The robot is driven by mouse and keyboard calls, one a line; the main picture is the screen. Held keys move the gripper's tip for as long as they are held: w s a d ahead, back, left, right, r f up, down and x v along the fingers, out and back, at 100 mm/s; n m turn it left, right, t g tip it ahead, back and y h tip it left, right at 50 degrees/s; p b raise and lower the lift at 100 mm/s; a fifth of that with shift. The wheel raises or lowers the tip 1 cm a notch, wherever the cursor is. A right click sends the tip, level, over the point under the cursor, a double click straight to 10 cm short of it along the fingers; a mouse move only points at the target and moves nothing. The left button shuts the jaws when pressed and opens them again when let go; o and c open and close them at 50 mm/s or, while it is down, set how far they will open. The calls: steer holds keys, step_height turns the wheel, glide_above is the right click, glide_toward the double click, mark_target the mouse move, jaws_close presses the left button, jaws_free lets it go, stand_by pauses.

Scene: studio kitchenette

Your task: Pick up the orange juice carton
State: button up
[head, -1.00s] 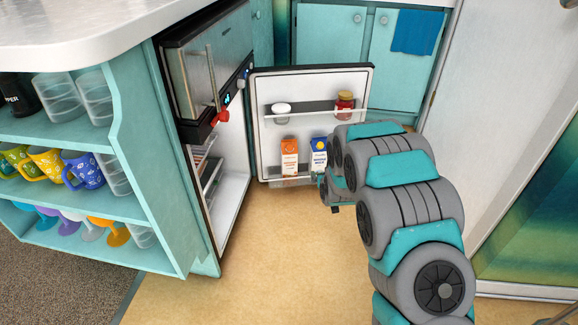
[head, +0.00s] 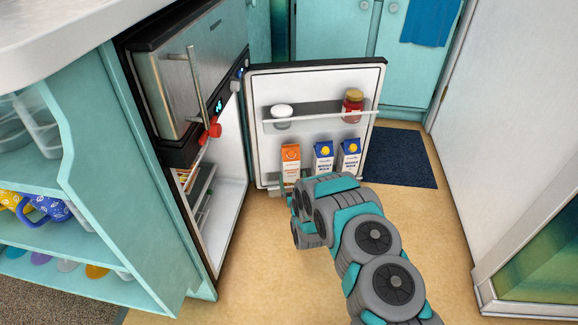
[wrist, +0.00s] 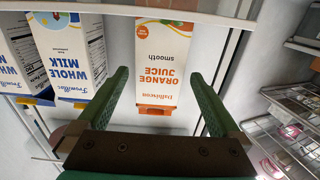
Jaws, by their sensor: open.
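The orange juice carton (head: 290,158), white with an orange top, stands in the lower bin of the open fridge door (head: 256,110). In the wrist view the carton (wrist: 163,62) appears upside down, ahead of and between my two green fingertips. My gripper (wrist: 158,80) is open and empty, with a visible gap to the carton on each side. In the head view the arm is low in front of the door, and my wrist hides most of the gripper and the bin's front.
Two whole milk cartons (head: 323,155) (head: 350,154) stand right of the juice in the door bin. A white tub (head: 281,116) and a red jar (head: 353,106) sit on the door shelf above. The fridge's wire racks (wrist: 290,135) are at right in the wrist view.

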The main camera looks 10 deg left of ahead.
mark_target(291, 166)
steer(key=shift+x, duration=3.45)
steer(key=shift+d+r, duration=0.1)
steer(key=shift+r, duration=0.1)
jaws_close()
